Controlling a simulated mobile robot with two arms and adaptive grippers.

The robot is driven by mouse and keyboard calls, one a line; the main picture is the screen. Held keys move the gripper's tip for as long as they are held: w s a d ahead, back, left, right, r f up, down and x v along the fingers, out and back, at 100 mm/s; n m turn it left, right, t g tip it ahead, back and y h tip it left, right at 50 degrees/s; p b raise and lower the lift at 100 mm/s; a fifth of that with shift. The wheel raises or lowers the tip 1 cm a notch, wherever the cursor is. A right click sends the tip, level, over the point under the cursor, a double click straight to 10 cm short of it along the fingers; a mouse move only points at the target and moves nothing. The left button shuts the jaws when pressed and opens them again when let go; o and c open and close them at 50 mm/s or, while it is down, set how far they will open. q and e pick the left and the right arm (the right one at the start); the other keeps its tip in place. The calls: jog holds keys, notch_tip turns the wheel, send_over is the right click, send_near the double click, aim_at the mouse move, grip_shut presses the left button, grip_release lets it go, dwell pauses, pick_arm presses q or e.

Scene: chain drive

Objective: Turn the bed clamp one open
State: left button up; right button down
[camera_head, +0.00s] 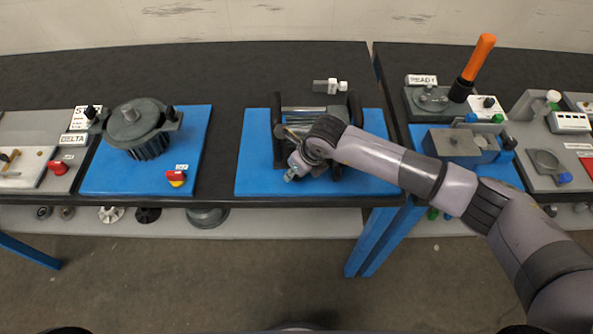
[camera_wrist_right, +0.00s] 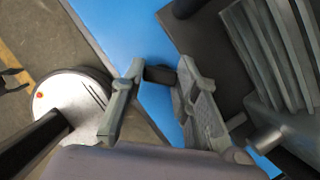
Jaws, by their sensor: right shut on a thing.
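A chain-drive bed unit with dark side plates (camera_head: 279,130) and a grey ribbed middle stands on the middle blue board (camera_head: 255,180). Its ribbed part (camera_wrist_right: 270,45) fills the upper right of the right wrist view. My right gripper (camera_head: 296,168) is at the front of this unit, mostly covered by its own wrist. In the right wrist view the two fingers of my right gripper (camera_wrist_right: 160,84) are on either side of a short dark clamp handle (camera_wrist_right: 159,74) and hold it over the blue board. The handle is hidden in the head view.
A small grey block (camera_head: 325,86) lies behind the bed unit. An orange-handled lever (camera_head: 478,60) rises at the right. Dark table between the boards is clear.

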jog(key=m+b, duration=0.1)
jog(key=m, duration=0.1)
jog(key=m+h+b, duration=0.1)
jog(key=m+b, duration=0.1)
jog(key=shift+a+f+m+t, duration=0.2)
jog(key=shift+m+t, duration=0.1)
jog(key=shift+t, duration=0.1)
jog(key=m+h+b, duration=0.1)
jog(key=m+b, duration=0.2)
jog(key=shift+w+r+h, duration=0.1)
jog(key=shift+h, duration=0.2)
jog(key=shift+r+m+h+b, duration=0.1)
jog(key=shift+m+h+b, duration=0.2)
jog(key=shift+m+b, duration=0.3)
jog(key=c, duration=1.2)
grip_release()
jog(key=shift+c, duration=0.2)
jog(key=shift+r, duration=0.15)
jog(key=v, duration=1.1)
jog(key=shift+s+r, duration=0.3)
jog(key=shift+s, duration=0.05)
